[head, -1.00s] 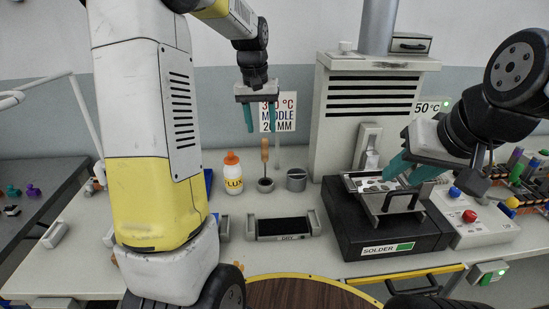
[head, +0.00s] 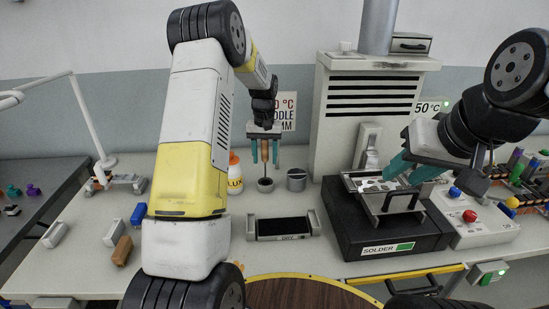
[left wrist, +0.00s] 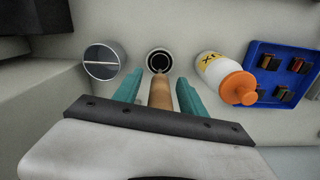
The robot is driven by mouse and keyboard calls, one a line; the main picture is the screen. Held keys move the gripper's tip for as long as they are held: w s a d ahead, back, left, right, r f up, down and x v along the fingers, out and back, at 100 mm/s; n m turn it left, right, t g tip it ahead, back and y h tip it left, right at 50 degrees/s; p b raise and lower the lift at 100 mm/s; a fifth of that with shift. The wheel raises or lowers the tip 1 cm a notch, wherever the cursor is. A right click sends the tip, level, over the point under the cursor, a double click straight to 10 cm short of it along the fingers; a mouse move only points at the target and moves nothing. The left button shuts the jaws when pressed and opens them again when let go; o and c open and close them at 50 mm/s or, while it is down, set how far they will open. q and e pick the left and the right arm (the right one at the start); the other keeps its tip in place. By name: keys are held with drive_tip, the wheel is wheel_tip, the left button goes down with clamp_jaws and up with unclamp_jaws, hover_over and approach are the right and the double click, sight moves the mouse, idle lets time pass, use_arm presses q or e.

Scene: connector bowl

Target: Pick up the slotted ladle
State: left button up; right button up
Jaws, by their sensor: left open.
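The slotted ladle's wooden handle (left wrist: 160,92) stands upright in a small dark round holder (head: 265,184). The handle also shows in the head view (head: 266,150); its slotted end is hidden in the holder. My left gripper (head: 265,160) points down over the holder with its teal fingers open on either side of the handle. In the left wrist view my left gripper (left wrist: 158,95) shows a gap between each finger and the handle.
A white flux bottle with an orange cap (left wrist: 232,85) stands close beside the holder. A grey metal cup (head: 297,179) stands on its other side. A blue tray of small parts (left wrist: 285,72) lies beyond the bottle. A dark-screened device (head: 283,228) lies in front.

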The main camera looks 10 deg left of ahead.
use_arm(q)
drive_tip(key=shift+f, duration=0.45)
clamp_jaws()
